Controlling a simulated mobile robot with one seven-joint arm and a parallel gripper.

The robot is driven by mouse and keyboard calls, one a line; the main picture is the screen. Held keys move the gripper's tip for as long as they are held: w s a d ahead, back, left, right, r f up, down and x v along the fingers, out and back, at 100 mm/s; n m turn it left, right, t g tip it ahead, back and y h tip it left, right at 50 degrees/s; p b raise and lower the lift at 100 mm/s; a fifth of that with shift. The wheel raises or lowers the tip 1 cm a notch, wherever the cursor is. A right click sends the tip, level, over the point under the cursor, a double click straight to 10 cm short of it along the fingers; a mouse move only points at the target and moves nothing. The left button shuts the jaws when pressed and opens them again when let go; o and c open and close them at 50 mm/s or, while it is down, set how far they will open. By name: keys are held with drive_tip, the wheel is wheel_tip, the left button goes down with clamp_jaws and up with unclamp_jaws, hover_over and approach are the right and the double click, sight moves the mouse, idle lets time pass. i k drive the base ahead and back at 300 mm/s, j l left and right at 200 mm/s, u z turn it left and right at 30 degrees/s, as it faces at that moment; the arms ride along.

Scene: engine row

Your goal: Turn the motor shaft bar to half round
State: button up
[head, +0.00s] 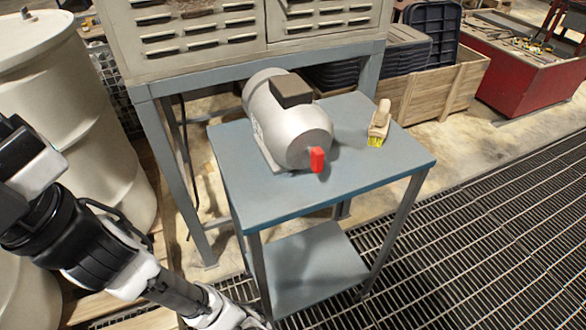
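The motor (275,117) is a grey cylinder with a dark box on top, lying on a small blue table (385,172). The red shaft bar (317,160) sticks out of the motor's near end face, low and to the right. It looks roughly upright. My arm comes in from the left and runs down to the bottom edge, in front of the table's left legs. My gripper's fingers are below the picture's edge. Nothing of mine touches the bar or the motor.
A brush (379,124) with yellow bristles stands on the table right of the motor. A vented grey cabinet (210,35) is behind. A large pale drum (75,110) stands at left. A wooden crate (435,92) and red bin (515,75) are at back right. The grating floor at right is clear.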

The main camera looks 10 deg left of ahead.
sight(316, 155)
drive_tip(key=k+l, duration=0.3)
drive_tip(key=l, duration=0.15)
drive_tip(key=k+l+z, duration=0.15)
drive_tip(key=k+l, duration=0.15)
drive_tip(key=l, duration=0.1)
